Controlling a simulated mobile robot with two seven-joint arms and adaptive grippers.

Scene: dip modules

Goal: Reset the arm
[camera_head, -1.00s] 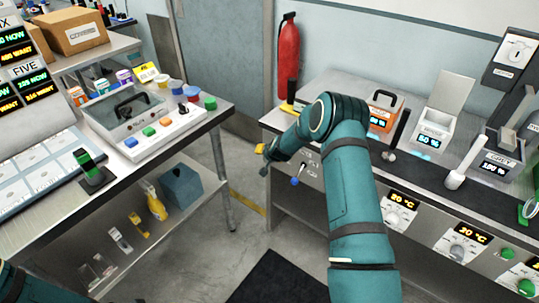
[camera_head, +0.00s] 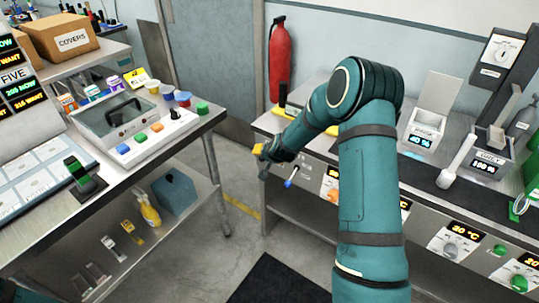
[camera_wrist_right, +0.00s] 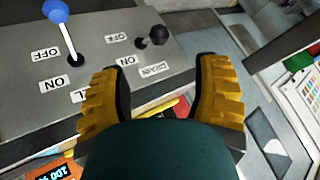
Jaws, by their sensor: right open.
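My right arm comes in from the bottom right of the head view and bends at a raised elbow. My right gripper (camera_head: 262,157) hangs over the left end of the right-hand bench. In the right wrist view its two yellow fingers (camera_wrist_right: 158,92) stand wide apart with no object held between them. A blue-knobbed lever (camera_wrist_right: 56,12) and a black-knobbed lever (camera_wrist_right: 157,36) on a grey ON/OFF panel lie beyond the fingers. The blue lever also shows in the head view (camera_head: 289,182), just right of the gripper. My left gripper is out of view.
The right bench carries a grey 40 % box (camera_head: 425,132) and a 100 % box (camera_head: 487,160). A red fire extinguisher (camera_head: 280,60) hangs on the wall behind. The left bench has a button panel (camera_head: 150,142). Open floor (camera_head: 235,235) lies between the benches.

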